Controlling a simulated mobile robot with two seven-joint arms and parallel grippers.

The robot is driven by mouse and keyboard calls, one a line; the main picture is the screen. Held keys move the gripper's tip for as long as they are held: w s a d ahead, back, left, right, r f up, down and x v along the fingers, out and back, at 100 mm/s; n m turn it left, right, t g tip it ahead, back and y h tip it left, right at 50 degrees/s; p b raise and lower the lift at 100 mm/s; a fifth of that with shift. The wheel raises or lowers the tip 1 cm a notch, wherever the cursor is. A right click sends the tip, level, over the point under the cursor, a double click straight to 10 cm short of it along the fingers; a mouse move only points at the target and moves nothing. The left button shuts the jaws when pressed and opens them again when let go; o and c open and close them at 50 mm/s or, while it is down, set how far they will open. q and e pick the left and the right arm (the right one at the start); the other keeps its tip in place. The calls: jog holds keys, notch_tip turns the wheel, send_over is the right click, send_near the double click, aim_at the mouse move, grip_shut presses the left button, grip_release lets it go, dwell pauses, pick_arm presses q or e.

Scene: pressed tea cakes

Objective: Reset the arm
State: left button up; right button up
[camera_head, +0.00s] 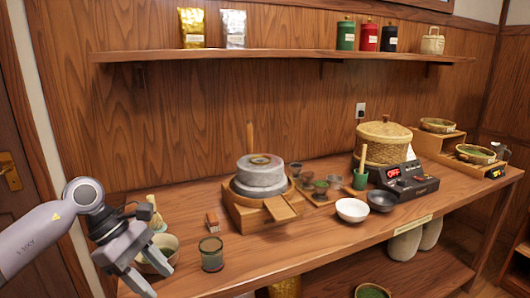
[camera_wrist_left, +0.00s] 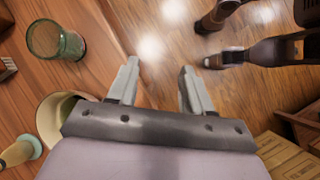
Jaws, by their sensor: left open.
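My left gripper (camera_head: 152,276) is at the lower left of the head view, by the table's front left edge. In the left wrist view its two fingers (camera_wrist_left: 158,70) are spread apart with nothing between them. The floor shows beyond the fingers. A pale bowl (camera_head: 170,243) stands partly hidden behind the gripper in the head view; it also shows at the left of the wrist view (camera_wrist_left: 46,122). A green-tinted glass jar (camera_head: 212,258) stands on the table to the right of the gripper, apart from it.
The wooden table (camera_head: 300,250) holds a stone mill (camera_head: 262,175), a white bowl (camera_head: 352,210), a dark bowl (camera_head: 381,201), a black device (camera_head: 405,180) and a lidded basket (camera_head: 382,145). A shelf (camera_head: 280,54) runs above. Boxes (camera_wrist_left: 288,158) sit at the wrist view's lower right.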

pick_arm(q)
jog(key=s+d+n+t+h, duration=0.2)
jog(key=d+n+t+h, duration=0.2)
jog(key=d+n+h, duration=0.35)
jog(key=s+d+n+t+h, duration=0.2)
jog(key=d+n+t+h, duration=0.25)
jog(key=d+n, duration=0.55)
jog(key=s+a+f+n+t+y, duration=0.1)
jog(key=a+f+n+t+y, duration=0.45)
jog(key=n, duration=0.75)
jog(key=s+a+f+n+t+y, duration=0.2)
jog(key=a+f+n+y, duration=0.2)
jog(key=f+n+y, duration=0.65)
jog(key=s+a+f+n+g, duration=0.3)
jog(key=s+f+n+g, duration=0.2)
jog(key=s+f+n, duration=0.5)
jog(key=s+n, duration=0.1)
jog(key=n, duration=0.1)
jog(key=shift+s+a+f+n, duration=0.15)
jog(key=shift+a+n, duration=0.05)
jog(key=shift+n, duration=0.1)
